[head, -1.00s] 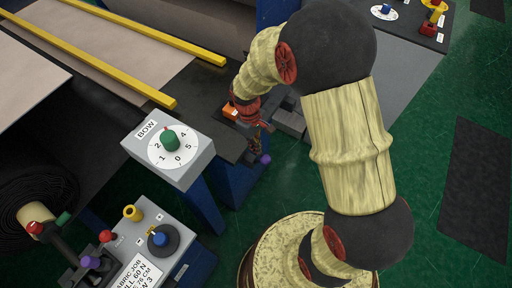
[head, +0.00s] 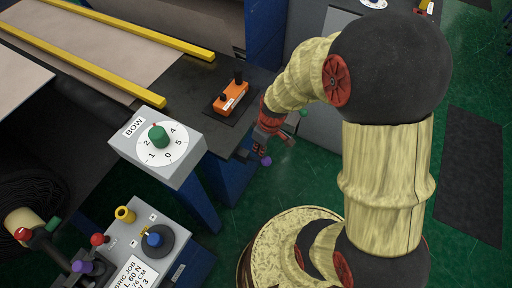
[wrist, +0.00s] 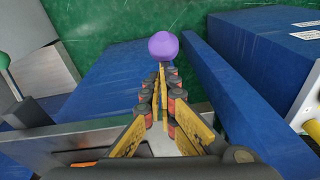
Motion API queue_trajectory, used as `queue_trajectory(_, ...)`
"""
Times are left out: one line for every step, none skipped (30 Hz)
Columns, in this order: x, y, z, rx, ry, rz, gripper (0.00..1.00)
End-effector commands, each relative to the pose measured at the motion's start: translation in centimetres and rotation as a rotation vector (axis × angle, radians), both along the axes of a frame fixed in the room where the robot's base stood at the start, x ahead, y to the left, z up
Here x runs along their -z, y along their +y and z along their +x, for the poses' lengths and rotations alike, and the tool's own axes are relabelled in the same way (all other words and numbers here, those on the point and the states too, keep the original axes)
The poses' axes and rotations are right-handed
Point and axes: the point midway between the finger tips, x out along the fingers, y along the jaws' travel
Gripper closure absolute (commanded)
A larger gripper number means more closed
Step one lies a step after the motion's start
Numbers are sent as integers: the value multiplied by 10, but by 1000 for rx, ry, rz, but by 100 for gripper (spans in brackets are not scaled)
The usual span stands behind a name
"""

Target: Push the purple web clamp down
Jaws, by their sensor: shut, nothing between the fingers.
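A purple rounded knob (head: 266,160), which looks like the web clamp's, sits low at the near right side of the dark machine table in the head view. It also shows in the wrist view as a purple ball (wrist: 164,46) just beyond my fingertips. My gripper (wrist: 162,74) is shut and empty, pointing at the ball between blue machine parts. In the head view my gripper (head: 264,146) is just above the knob. I cannot tell whether the tips touch it. The clamp's lever is mostly hidden behind the fingers.
The grey BOW dial box (head: 158,145) stands left of my gripper. A green knob (head: 303,113) is right of it. A control panel (head: 150,222) with another purple knob (head: 82,267) is lower left.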

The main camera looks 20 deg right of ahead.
Motion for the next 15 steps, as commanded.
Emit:
queue_trajectory(4, -2, -3, 0, 2, 0, 100)
queue_trajectory(6, -3, -5, 0, 2, 0, 100)
queue_trajectory(8, -5, -7, 0, 3, -1, 100)
queue_trajectory(10, -6, -9, 0, 3, -1, 100)
queue_trajectory(12, -8, -11, 1, 3, -1, 100)
queue_trajectory(15, -10, -14, 2, 3, 0, 100)
queue_trajectory(17, -11, -16, 1, 4, -1, 100)
queue_trajectory(19, -12, -18, 1, 4, -1, 100)
queue_trajectory(22, -14, -20, 0, 4, -1, 100)
queue_trajectory(25, -16, -22, 1, 4, -1, 100)
queue_trajectory(27, -17, -24, 2, 4, -1, 100)
queue_trajectory(30, -19, -26, 1, 4, -1, 100)
queue_trajectory(33, -20, -28, 0, 4, -1, 100)
queue_trajectory(36, -21, -29, 0, 4, -1, 100)
queue_trajectory(39, -22, -31, 0, 4, -1, 100)
